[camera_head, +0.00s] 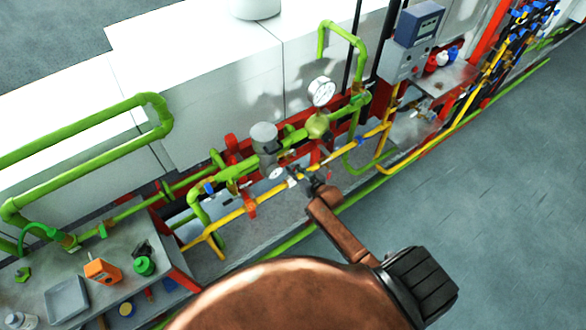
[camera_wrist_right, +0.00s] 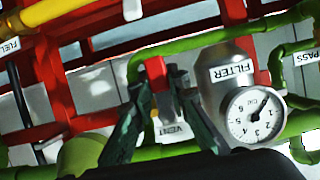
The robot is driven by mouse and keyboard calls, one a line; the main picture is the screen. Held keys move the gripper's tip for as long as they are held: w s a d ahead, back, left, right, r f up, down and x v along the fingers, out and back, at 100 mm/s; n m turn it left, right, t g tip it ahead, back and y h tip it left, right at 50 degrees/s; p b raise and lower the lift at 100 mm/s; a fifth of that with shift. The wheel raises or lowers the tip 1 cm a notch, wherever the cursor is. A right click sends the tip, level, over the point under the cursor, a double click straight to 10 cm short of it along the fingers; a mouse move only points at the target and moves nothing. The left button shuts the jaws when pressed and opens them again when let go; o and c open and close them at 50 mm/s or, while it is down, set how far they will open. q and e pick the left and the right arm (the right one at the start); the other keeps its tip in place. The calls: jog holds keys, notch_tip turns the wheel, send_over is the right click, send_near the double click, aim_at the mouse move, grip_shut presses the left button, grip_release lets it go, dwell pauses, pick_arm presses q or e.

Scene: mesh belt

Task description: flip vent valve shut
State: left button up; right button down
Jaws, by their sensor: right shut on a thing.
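The vent valve's red handle (camera_wrist_right: 155,72) shows in the right wrist view, between the dark fingers of my right gripper (camera_wrist_right: 158,82), which is shut on it. A white VENT label (camera_wrist_right: 172,131) hangs just below. In the head view my right gripper (camera_head: 313,184) reaches in among the green and yellow pipes from the lower right, and its fingers mostly hide the handle there. The handle's exact angle is hard to judge. My left gripper is not in view.
A grey filter body (camera_wrist_right: 232,76) with a round gauge (camera_wrist_right: 255,116) stands close to the right of the fingers. Green pipes and a yellow pipe (camera_head: 236,216) run alongside. A grey bench (camera_head: 100,250) holds small items at left. The floor (camera_head: 480,200) at right is clear.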

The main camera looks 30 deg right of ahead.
jog(key=c, duration=1.8)
grip_release()
jog(key=shift+c, duration=0.2)
jog(key=a+v, duration=0.1)
jog(key=v, duration=1.1)
jog(key=shift+d, duration=0.45)
jog(key=s+d+f+g+b, duration=0.15)
jog(key=s+f, duration=0.35)
jog(key=f, duration=0.7)
jog(key=s+f+g+h+b, duration=0.15)
jog(key=s+f, duration=0.35)
jog(key=f, duration=0.6)
jog(key=s+f+g+b, duration=0.1)
jog(key=s+f+g, duration=0.3)
jog(key=f, duration=0.8)
jog(key=s+a+f+g+b, duration=0.1)
jog(key=s+a+f, duration=0.1)
jog(key=s+f, duration=0.5)
jog(key=s+a+f+g+b, duration=0.1)
jog(key=s+f, duration=0.6)
jog(key=s, duration=0.8)
jog(key=s+a+f+g+b, duration=0.2)
jog(key=s+f+g, duration=0.1)
jog(key=s+f, duration=0.5)
jog(key=s, duration=0.3)
jog(key=shift+a+n, duration=0.3)
